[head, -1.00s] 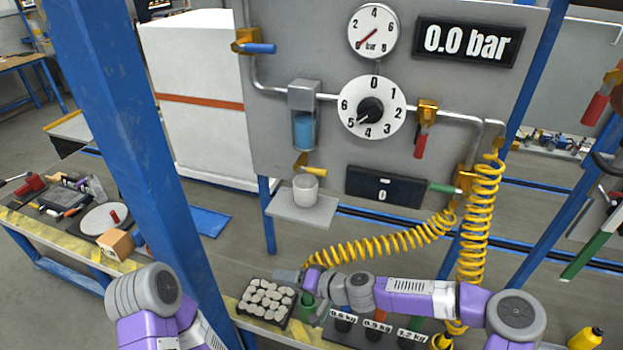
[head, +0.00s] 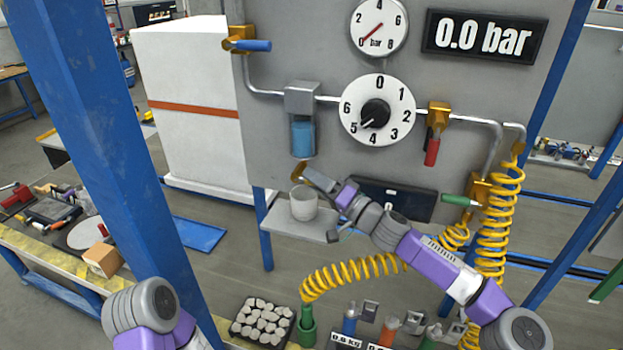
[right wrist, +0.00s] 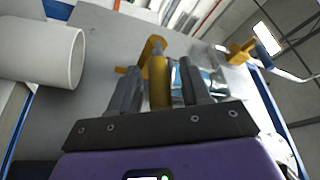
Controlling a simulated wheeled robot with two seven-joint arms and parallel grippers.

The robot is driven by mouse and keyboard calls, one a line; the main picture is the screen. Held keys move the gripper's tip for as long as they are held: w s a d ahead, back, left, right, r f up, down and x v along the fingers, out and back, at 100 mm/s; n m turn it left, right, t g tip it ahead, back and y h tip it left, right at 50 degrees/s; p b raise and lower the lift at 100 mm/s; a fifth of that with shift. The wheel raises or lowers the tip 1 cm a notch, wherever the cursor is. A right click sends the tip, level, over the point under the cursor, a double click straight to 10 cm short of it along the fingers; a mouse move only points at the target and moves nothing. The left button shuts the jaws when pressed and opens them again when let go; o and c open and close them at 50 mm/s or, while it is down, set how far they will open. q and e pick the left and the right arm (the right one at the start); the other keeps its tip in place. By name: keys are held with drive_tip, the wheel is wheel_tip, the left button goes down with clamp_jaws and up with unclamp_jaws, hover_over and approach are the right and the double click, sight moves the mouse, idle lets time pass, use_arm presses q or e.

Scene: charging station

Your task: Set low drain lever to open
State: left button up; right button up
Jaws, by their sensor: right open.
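The low drain lever, a yellow handle on an orange valve, is under the blue filter bowl (head: 303,137). In the head view my right gripper (head: 324,184) comes in from the lower right and covers most of the lever. In the right wrist view the yellow lever (right wrist: 158,82) points toward me between the two dark fingers of the open right gripper (right wrist: 157,88). The valve's orange body (right wrist: 153,48) is just beyond the fingertips. Whether a finger touches the lever is unclear. My left gripper is out of view; only part of that arm shows at lower left.
A white cup (head: 303,205) stands on a small shelf (head: 285,226) below the valve, close to my right gripper. A dark display (head: 405,200) is behind my right wrist. A yellow coiled hose (head: 350,272) hangs below. A blue post (head: 105,130) rises at left.

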drive_tip(key=shift+w+a+r, duration=0.15)
drive_tip(key=shift+w+a, duration=0.25)
drive_tip(key=shift+a, duration=0.2)
clamp_jaws()
